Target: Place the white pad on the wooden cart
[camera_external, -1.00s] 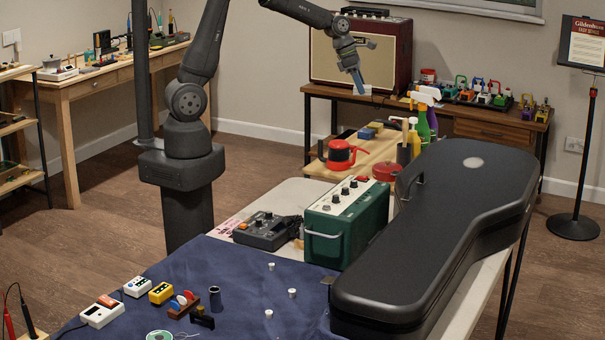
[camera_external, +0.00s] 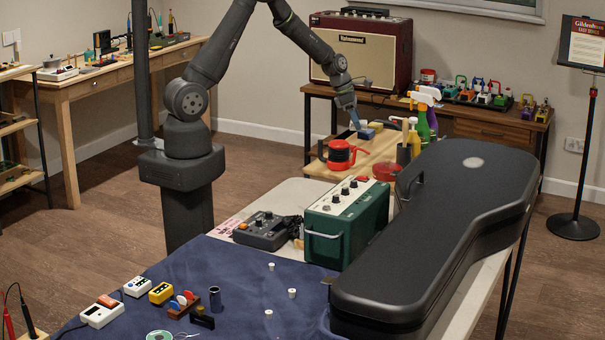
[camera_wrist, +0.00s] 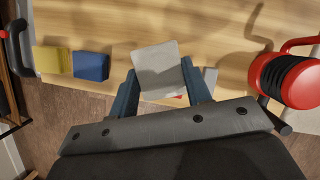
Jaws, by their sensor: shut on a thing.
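The white pad (camera_wrist: 158,68) is held between the two fingers of my gripper (camera_wrist: 160,88) in the wrist view. The wooden cart (camera_wrist: 210,32) shows below it as a light wood top. Whether the pad touches the cart top I cannot tell. In the external view my gripper (camera_external: 354,120) is low over the back part of the wooden cart (camera_external: 375,152), and the pad is too small there to make out clearly.
Spray bottles (camera_external: 424,120) stand at the cart's right. A bare stretch of cart top lies between blocks and pot.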

